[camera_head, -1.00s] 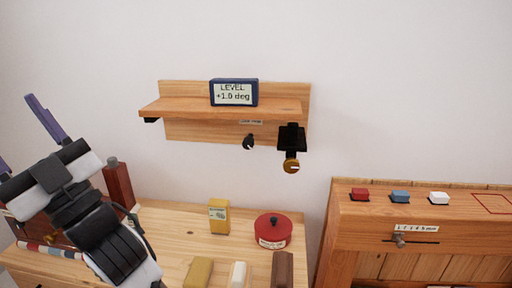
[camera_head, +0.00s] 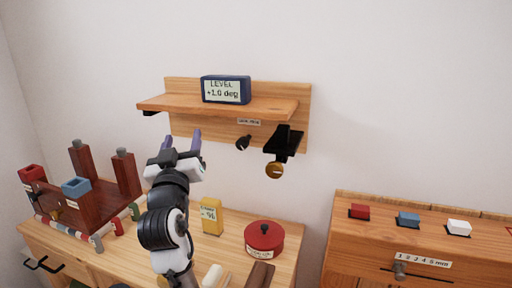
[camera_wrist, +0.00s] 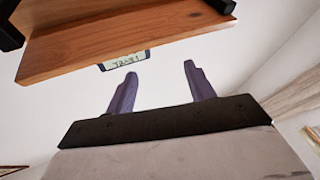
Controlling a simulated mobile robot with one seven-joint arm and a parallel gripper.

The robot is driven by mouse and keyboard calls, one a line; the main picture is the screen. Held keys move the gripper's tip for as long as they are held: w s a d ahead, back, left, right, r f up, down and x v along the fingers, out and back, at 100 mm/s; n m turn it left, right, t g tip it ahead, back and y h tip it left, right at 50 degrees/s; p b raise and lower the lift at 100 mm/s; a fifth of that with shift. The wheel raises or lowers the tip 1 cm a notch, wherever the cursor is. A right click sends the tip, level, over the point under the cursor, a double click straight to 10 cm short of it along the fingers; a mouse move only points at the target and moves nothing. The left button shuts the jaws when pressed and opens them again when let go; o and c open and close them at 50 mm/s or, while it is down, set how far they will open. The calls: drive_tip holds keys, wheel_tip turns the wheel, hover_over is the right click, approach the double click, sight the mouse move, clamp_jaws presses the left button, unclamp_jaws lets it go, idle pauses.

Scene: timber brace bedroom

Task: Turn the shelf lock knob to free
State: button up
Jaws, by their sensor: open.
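The wooden wall shelf (camera_head: 220,106) is at the upper middle of the head view. A small dark knob (camera_head: 243,143) sits on its back board, under a small label (camera_head: 249,122). To its right, a black bracket (camera_head: 284,143) carries a brass knob (camera_head: 274,170) below it. I cannot tell from the labels which is the lock knob.
A blue level display (camera_head: 226,90) reading "+1.0 deg" stands on the shelf. Below are a yellow box (camera_head: 211,216), a red pot (camera_head: 264,238) and a dark red wooden frame (camera_head: 95,205). A cabinet (camera_head: 425,240) stands right. The wall between is clear.

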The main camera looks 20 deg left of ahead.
sight(241, 146)
drive_tip(key=w+d+f+m+g+h, duration=0.3)
drive_tip(key=w+d+f+m+h, duration=0.1)
drive_tip(key=w+d+f+h, duration=0.35)
drive_tip(key=w+p, duration=0.1)
drive_tip(key=w, duration=0.3)
drive_tip(key=w+p, duration=0.1)
drive_tip(key=w, duration=0.3)
drive_tip(key=w+p, duration=0.1)
drive_tip(key=w, duration=0.3)
drive_tip(key=shift+w+a+f, duration=0.15)
drive_tip(key=shift+w+a, duration=0.1)
drive_tip(key=shift+a, duration=0.1)
drive_tip(key=shift+w+f, duration=0.1)
drive_tip(key=shift+w, duration=0.5)
drive_tip(key=shift+c, duration=0.4)
drive_tip(key=c, duration=0.9)
